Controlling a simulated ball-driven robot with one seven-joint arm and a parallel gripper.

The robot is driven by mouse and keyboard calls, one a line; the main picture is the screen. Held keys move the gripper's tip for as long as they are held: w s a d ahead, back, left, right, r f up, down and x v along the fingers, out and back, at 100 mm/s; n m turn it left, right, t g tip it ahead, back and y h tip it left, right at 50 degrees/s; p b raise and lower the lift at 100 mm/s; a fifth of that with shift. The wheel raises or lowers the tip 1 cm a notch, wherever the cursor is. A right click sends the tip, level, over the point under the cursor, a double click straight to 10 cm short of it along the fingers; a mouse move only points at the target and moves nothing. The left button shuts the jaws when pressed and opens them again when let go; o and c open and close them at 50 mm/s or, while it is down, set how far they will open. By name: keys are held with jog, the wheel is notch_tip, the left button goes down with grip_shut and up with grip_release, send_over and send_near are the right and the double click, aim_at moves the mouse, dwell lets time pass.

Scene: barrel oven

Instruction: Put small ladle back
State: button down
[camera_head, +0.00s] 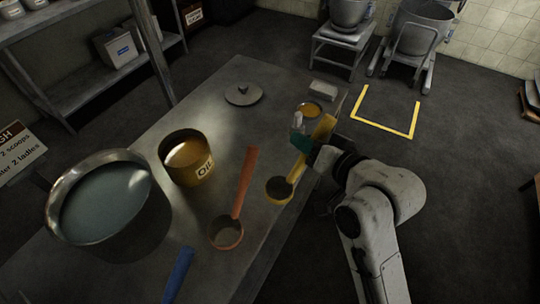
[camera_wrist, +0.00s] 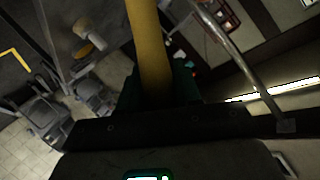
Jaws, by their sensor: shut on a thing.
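A yellow ladle (camera_head: 279,189) has its bowl near the right edge of the metal table (camera_head: 225,115) and its handle running up and away to the right. My gripper (camera_head: 309,144), with dark green fingers, is shut on its handle. The yellow handle (camera_wrist: 150,50) also stands between the fingers in the wrist view. The gripped part is hidden by the fingers. I cannot tell whether the bowl touches the table. An orange ladle (camera_head: 226,233) lies to its left on the table, apart from my gripper.
A yellow oil tin (camera_head: 190,172) and a large metal pot (camera_head: 72,238) of bluish liquid stand left. A blue handle (camera_head: 179,272) is at the front. A grey lid (camera_head: 243,95), small round yellow container (camera_head: 309,108) and grey block (camera_head: 323,90) are farther back.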

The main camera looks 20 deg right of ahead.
jog(key=w+d+f+p, duration=0.1)
jog(key=w+d+f, duration=0.1)
jog(key=w+f, duration=1)
jog(key=shift+w+f, duration=0.2)
jog(key=shift+w, duration=0.1)
jog(key=shift+d, duration=0.1)
jog(key=shift+f, duration=0.2)
jog(key=c, duration=0.8)
grip_release()
jog(key=shift+r, duration=0.15)
